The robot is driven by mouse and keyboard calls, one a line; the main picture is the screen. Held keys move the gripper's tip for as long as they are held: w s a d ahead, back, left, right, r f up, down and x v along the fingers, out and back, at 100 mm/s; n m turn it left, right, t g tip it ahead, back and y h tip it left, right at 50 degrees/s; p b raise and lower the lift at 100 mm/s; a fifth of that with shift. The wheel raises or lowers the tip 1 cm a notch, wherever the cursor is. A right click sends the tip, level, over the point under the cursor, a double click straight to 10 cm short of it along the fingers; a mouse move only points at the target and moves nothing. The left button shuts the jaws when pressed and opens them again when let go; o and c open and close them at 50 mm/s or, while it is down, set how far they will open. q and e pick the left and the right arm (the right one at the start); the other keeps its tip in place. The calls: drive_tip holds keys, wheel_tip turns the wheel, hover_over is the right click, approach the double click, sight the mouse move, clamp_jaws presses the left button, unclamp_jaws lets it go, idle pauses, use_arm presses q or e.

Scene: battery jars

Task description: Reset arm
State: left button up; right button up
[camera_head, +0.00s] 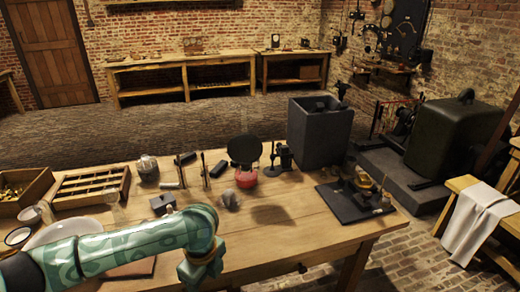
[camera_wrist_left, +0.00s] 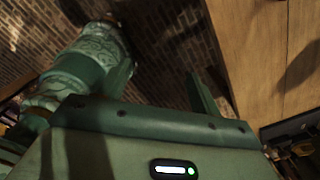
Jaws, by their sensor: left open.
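My left arm (camera_head: 125,245) is green and patterned. It comes in from the left in the head view over the front of the wooden table and bends downward near the front edge. My left gripper (camera_wrist_left: 205,95) shows as a dark green body and finger in the left wrist view. It is open, with nothing seen between the jaws, and it hangs clear of the table items. The fingertips are not clear in the head view. My right gripper is in neither view.
The wooden table (camera_head: 290,220) holds a dark grey box (camera_head: 305,138), a black base plate (camera_head: 350,205), a red object (camera_head: 246,179) with a black disc, a slotted wooden tray (camera_head: 95,200) and a white plate (camera_head: 68,229). A draped stool (camera_head: 480,215) stands right.

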use_arm(q)
wheel_tip(320, 180, down, 23)
drive_tip(key=s+a+n+t+h, duration=0.2)
drive_tip(key=s+n+h, duration=0.1)
drive_tip(key=n, duration=0.9)
drive_tip(key=s+a+f+n+y, duration=0.1)
drive_tip(key=s+a+f+n, duration=0.25)
drive_tip(key=s+f, duration=0.45)
drive_tip(key=s+a+f+n+y, duration=0.15)
drive_tip(key=s+a+f, duration=0.35)
drive_tip(key=s, duration=0.6)
drive_tip(key=s+a+f+n, duration=0.1)
drive_tip(key=s+f, duration=0.1)
drive_tip(key=s, duration=0.8)
drive_tip(key=s+a+f+n+g, duration=0.1)
drive_tip(key=s+f, duration=0.2)
drive_tip(key=s, duration=0.7)
drive_tip(key=shift+n, duration=0.4)
